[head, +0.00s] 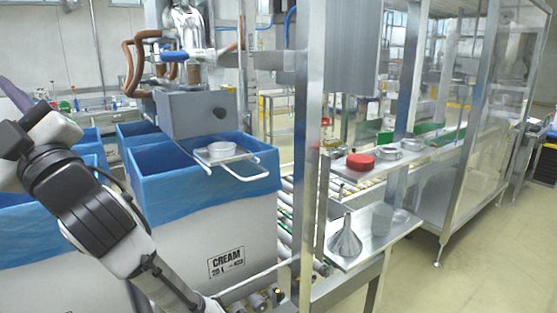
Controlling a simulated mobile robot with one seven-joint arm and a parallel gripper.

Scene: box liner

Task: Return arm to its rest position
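My arm (95,210) comes in from the left edge in the head view. It bends and runs down past the front of the boxes to the bottom edge, left of the metal frame. My gripper is out of view below the bottom edge, so its fingers and anything in them cannot be seen.
A white CREAM box (215,225) with a blue liner (205,178) stands close behind my arm, under a grey machine head (190,112). A metal post (310,150) rises to its right. A funnel (345,240) and red lid (360,161) rest on shelves. The right floor is clear.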

